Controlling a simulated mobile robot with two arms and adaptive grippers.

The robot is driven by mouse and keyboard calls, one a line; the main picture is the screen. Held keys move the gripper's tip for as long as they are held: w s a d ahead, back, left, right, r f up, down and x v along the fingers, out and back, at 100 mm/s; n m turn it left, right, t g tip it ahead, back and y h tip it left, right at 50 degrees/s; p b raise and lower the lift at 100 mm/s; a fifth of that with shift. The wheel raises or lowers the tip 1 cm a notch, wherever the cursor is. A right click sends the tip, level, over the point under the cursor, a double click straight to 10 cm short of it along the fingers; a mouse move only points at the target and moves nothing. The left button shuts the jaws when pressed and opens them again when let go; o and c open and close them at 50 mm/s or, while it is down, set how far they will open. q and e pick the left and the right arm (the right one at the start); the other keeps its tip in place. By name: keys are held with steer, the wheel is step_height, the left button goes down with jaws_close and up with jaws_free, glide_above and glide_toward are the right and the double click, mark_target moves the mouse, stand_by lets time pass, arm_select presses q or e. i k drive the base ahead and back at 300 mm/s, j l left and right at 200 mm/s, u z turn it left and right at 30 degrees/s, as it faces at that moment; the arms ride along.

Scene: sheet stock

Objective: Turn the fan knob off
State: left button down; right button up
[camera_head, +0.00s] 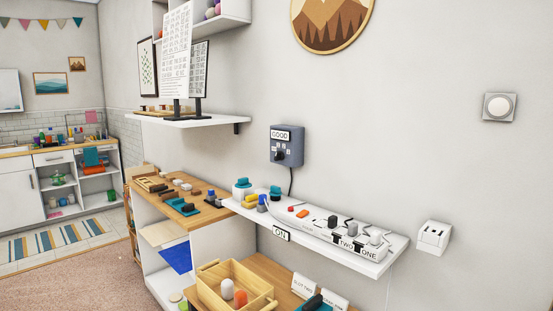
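No label reading "fan" can be made out, so I cannot tell which control is the fan knob. A blue-grey wall box (287,147) carries a small dark knob (280,155) and a sign reading "GOOD"; its dial marks are too small to read. A white square wall plate with a round dial (499,107) is at the upper right. A white panel on the shelf holds grey knobs (332,222) above plates reading "TWO" and "ONE". A separate "ON" tag (281,234) is on the shelf's front edge. Neither of my grippers is in view.
The white wall shelf (400,243) also holds teal, yellow, blue and orange controls. A wooden tray (204,269) with pegs sits below it. A wooden-topped counter (150,178) with small blocks stands left. A white wall socket (433,237) is at right. Carpet is open at lower left.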

mark_target(279, 156)
steer(key=i+j, duration=0.3)
steer(key=i+j+z, duration=0.1)
steer(key=i+j, duration=0.15)
steer(key=j, duration=0.2)
steer(key=i+j, duration=0.3)
steer(key=i+j+z, duration=0.1)
steer(key=i+j, duration=0.15)
steer(key=j, duration=0.25)
